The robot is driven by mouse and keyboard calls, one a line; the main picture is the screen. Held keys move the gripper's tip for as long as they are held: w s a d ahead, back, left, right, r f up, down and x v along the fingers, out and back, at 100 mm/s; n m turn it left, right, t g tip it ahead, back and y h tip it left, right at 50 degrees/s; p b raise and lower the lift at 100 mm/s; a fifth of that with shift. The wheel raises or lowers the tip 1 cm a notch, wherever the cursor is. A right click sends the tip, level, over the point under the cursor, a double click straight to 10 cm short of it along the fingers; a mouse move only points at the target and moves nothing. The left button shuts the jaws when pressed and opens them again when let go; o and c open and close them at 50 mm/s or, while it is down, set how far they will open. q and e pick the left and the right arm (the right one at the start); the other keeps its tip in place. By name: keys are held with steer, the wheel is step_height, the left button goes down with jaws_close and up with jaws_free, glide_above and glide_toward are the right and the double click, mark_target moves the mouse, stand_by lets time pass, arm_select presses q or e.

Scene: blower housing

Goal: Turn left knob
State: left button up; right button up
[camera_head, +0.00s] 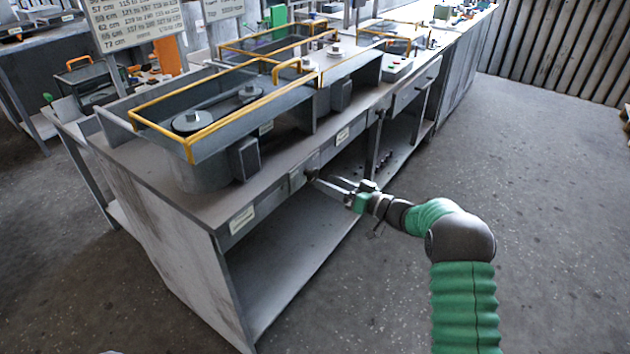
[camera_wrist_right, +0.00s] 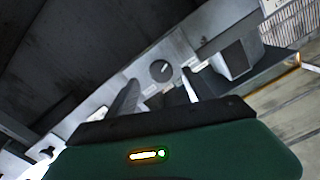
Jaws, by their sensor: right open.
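A round dark knob (camera_wrist_right: 160,70) with a small pale mark sits on a light grey panel in the right wrist view. In the head view a small dark knob (camera_head: 312,174) shows on the front edge of the near bench, partly covered by my fingers. My right gripper (camera_head: 330,185) is open in front of it, its fingers pointing at the bench front. In the right wrist view my right gripper (camera_wrist_right: 159,84) has one finger to each side of the knob's line. I cannot tell whether the fingers touch it. My left gripper is not in view.
The grey bench (camera_head: 165,160) carries a blower housing with a yellow-edged frame (camera_head: 190,140). A dark box (camera_head: 246,160) stands near its front edge. Another dark fitting (camera_head: 380,114) is further along the bench front. The floor (camera_head: 540,170) at right is clear.

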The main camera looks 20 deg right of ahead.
mark_target(315, 176)
steer(key=x, duration=0.5)
steer(key=shift+d+b, duration=0.1)
steer(key=shift+b, duration=0.25)
jaws_close()
steer(key=shift+n, duration=0.3)
